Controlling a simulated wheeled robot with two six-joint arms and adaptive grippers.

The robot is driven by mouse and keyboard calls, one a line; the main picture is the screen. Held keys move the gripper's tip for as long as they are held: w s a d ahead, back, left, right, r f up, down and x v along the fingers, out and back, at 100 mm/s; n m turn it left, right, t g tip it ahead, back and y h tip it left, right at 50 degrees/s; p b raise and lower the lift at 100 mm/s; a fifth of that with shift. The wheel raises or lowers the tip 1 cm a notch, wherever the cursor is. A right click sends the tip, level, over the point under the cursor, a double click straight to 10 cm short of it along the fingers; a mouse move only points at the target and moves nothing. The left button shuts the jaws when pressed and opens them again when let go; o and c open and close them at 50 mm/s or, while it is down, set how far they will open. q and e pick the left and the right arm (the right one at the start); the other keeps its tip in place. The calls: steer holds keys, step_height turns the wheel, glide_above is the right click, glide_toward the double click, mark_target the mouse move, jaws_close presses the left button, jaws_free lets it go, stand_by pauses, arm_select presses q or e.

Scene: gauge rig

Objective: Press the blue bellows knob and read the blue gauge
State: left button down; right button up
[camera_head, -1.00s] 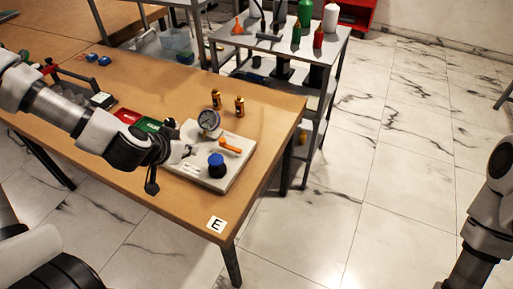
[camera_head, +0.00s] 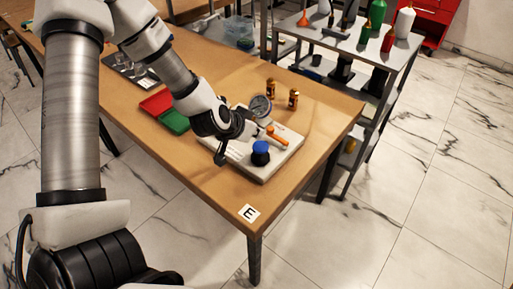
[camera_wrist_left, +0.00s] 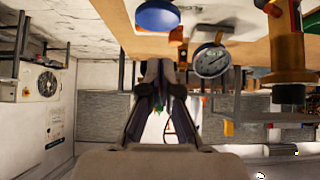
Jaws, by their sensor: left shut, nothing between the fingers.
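The blue knob (camera_head: 260,147) tops a black bellows on a pale board (camera_head: 272,171) near the table's front corner. The gauge (camera_head: 261,105), with a round dial, stands behind it on the same board. My left gripper (camera_head: 256,130) is shut and empty, between the gauge and the knob in the picture. In the left wrist view, which looks upside down, the shut fingers (camera_wrist_left: 163,68) are beside the blue knob (camera_wrist_left: 157,17) and apart from it. The gauge (camera_wrist_left: 212,61) faces that camera, but its reading is too small to tell. My right gripper is out of view.
An orange handle (camera_head: 277,137) lies on the board right of the gripper. Two brass-coloured bottles (camera_head: 271,88) (camera_head: 293,98) stand behind the board. Red (camera_head: 156,102) and green (camera_head: 174,122) trays are at left. A label E (camera_head: 249,213) marks the clear front corner.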

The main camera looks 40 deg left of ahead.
mark_target(256, 149)
arm_select(q)
step_height(256, 149, down, 3)
steer(key=shift+d+f, duration=0.1)
steer(key=shift+f, duration=0.45)
steer(key=shift+f+b, duration=1)
steer(key=shift+f, duration=0.35)
steer(key=shift+s+r, duration=0.1)
steer(key=shift+s, duration=0.05)
